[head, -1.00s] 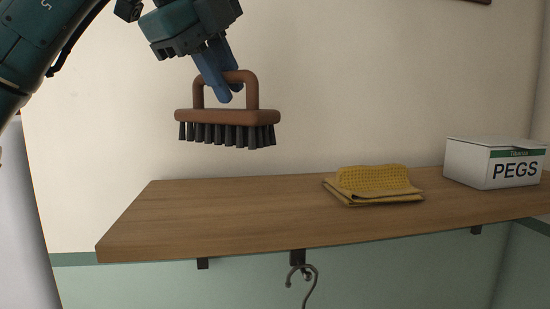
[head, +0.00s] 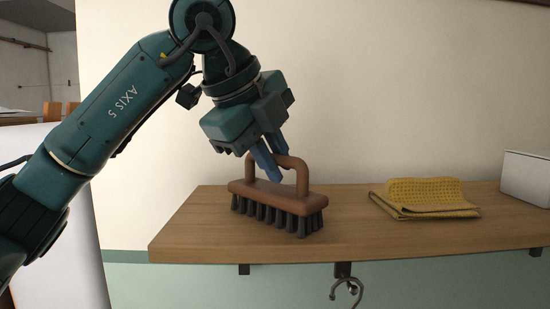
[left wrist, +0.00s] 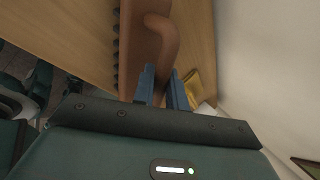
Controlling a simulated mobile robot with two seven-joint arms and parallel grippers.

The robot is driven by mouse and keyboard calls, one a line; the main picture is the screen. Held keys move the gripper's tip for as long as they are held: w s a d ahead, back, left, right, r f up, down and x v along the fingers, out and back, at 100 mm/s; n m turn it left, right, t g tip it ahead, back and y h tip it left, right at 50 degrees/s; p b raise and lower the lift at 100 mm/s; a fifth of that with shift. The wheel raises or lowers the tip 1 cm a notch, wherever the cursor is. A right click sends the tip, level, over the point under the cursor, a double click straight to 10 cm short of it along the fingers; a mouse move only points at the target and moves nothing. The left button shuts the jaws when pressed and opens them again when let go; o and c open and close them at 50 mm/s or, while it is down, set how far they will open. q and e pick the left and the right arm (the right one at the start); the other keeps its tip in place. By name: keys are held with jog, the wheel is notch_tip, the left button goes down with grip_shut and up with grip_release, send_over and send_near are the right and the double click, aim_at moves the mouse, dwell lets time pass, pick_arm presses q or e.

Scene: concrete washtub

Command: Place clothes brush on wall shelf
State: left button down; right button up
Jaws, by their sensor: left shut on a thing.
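The clothes brush (head: 270,195) has a brown body, an arched handle and dark bristles pointing down. In the head view it is upright over the left part of the wooden wall shelf (head: 370,240). Its bristle tips are at the shelf surface or just above it; I cannot tell which. My left gripper (head: 271,172) is shut on the brush handle, coming from above. In the left wrist view, the blue fingers (left wrist: 163,88) are on either side of the brown handle (left wrist: 162,45). My right gripper is not in view.
A folded yellow cloth (head: 425,198) lies on the shelf right of the brush, with bare wood between. A white box (head: 527,177) stands at the right end. A metal hook (head: 347,290) hangs under the shelf. The wall is close behind.

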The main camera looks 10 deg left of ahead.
pick_arm(q)
jog(key=c, duration=1.5)
grip_release()
jog(key=shift+f, duration=0.1)
jog(key=shift+o, duration=0.5)
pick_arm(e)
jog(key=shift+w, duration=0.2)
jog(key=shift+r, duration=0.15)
pick_arm(q)
jog(key=b+v, duration=0.1)
jog(key=v, duration=1.1)
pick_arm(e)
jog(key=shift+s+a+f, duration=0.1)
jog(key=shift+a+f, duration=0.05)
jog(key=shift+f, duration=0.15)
pick_arm(q)
jog(key=shift+s, duration=0.1)
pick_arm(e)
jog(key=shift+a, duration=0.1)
